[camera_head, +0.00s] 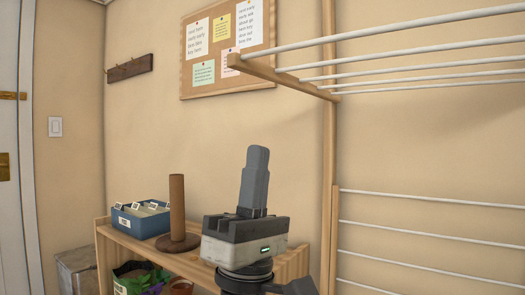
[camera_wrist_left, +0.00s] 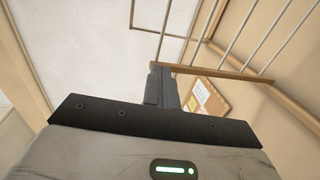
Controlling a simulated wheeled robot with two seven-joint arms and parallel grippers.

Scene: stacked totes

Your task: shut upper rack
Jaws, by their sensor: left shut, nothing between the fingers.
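The upper rack has white rods and a wooden end bar (camera_head: 282,78). It sticks out from the wooden wall post into the room, so it stands open. In the left wrist view its end bar (camera_wrist_left: 225,73) crosses just beyond my fingertips, with rods running upward from it. My left gripper (camera_head: 257,152) points up, shut and empty, below the end bar in the head view. Its fingertips (camera_wrist_left: 160,72) overlap the bar's outer end in the wrist view; I cannot tell whether they touch. My right gripper is not in view.
A lower set of rods (camera_head: 430,242) lies flat along the wall. A wooden shelf (camera_head: 150,253) below holds a blue file box (camera_head: 141,219) and a brown upright holder (camera_head: 177,210). A pinboard (camera_head: 228,45) hangs behind. The air around the gripper's tip looks clear.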

